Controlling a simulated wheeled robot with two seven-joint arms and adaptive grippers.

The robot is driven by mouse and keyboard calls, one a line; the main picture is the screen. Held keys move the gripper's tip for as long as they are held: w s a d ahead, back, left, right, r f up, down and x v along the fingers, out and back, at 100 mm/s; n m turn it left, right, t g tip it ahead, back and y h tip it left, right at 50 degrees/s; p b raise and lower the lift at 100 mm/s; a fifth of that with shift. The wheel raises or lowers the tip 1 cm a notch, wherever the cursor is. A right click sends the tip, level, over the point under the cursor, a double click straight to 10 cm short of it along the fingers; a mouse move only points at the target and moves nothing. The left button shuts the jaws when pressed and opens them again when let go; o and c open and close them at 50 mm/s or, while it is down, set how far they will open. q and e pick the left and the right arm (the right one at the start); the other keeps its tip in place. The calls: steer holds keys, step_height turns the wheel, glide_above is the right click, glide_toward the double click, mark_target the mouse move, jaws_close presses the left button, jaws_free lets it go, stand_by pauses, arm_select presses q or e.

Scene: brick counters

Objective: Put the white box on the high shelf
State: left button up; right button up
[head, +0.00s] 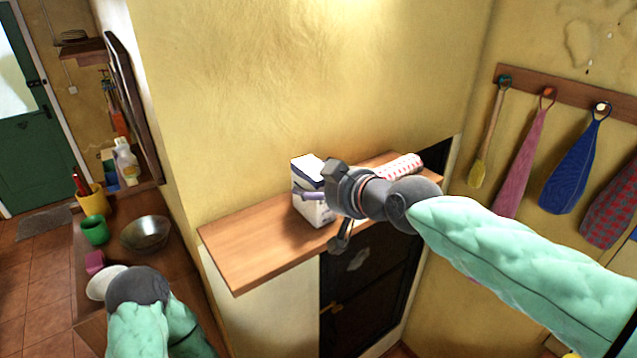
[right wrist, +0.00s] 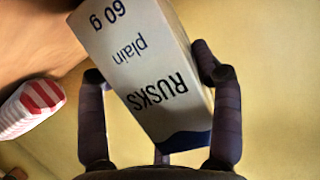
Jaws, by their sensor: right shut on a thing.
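The white box (head: 314,210) is at the wooden high shelf (head: 250,246), partly hidden by my right gripper (head: 318,196). It has a dark blue end, and the right wrist view shows "RUSKS plain 60 g" printed on the box (right wrist: 145,70). My right gripper (right wrist: 160,110) is shut on the box, with fingers on both sides of it. The box looks upright over the shelf's front part; I cannot tell whether its base touches the shelf. My left arm shows at the lower left, but its gripper fingers are not visible.
A red-and-white patterned roll (head: 400,167) lies on the shelf, right of the box. A lower counter at left holds a metal bowl (head: 146,233), a green cup (head: 94,230) and a yellow container (head: 92,196). The shelf's left part is clear. Cloths hang on the right wall.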

steer(key=shift+f, duration=0.15)
steer(key=shift+f, duration=0.1)
steer(key=o, duration=1.2)
steer(key=shift+c, duration=0.2)
steer(key=shift+s+d+r, duration=0.1)
steer(key=shift+r, duration=0.2)
steer(key=b+v, duration=0.3)
steer(key=v, duration=0.8)
steer(key=shift+s+d, duration=0.15)
steer(key=shift+s, duration=0.2)
